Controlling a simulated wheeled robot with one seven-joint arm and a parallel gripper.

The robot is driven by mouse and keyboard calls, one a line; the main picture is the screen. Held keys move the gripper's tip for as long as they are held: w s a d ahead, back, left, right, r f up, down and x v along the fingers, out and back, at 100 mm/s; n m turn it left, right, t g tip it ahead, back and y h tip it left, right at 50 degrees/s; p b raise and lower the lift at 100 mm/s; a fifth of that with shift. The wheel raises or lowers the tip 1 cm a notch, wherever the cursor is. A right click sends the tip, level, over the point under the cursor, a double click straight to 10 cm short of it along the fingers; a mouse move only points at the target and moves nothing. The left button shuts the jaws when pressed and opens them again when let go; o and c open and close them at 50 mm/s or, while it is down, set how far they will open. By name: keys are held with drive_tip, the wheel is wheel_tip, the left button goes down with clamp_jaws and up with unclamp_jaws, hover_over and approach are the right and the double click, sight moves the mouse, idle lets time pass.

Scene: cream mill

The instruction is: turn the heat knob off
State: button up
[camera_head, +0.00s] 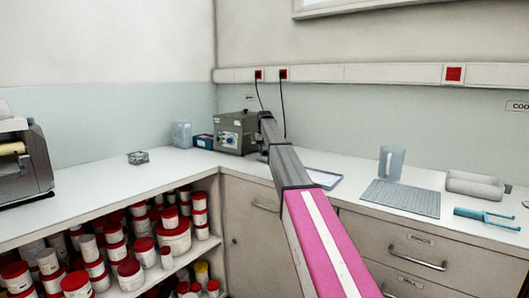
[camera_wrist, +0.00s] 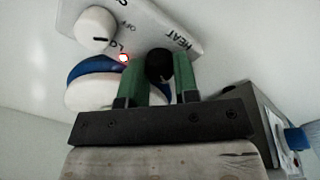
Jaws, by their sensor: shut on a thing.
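The grey heater box (camera_head: 237,132) stands on the counter in the back corner, with knobs on its front. In the wrist view its pale panel (camera_wrist: 150,20) carries the printed words HEAT, OFF and LO, and a small red light is lit. A black knob (camera_wrist: 158,62), which I take as the heat knob, sits beside the word HEAT. My gripper (camera_wrist: 157,75) has its two green fingers on either side of this knob and is shut on it. The knob's pointer cannot be made out. In the head view my arm hides the fingers.
A white knob (camera_wrist: 95,27) and a blue-and-white round part (camera_wrist: 98,82) are close to the fingers. A blue box (camera_head: 203,141) and a clear container (camera_head: 182,135) stand left of the heater. A jug (camera_head: 391,163) stands to the right.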

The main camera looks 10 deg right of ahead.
drive_tip(key=shift+n, duration=0.4)
drive_tip(key=o, duration=0.9)
drive_tip(key=shift+r, duration=0.1)
wheel_tip(320, 180, up, 11)
drive_tip(key=shift+f, duration=0.2)
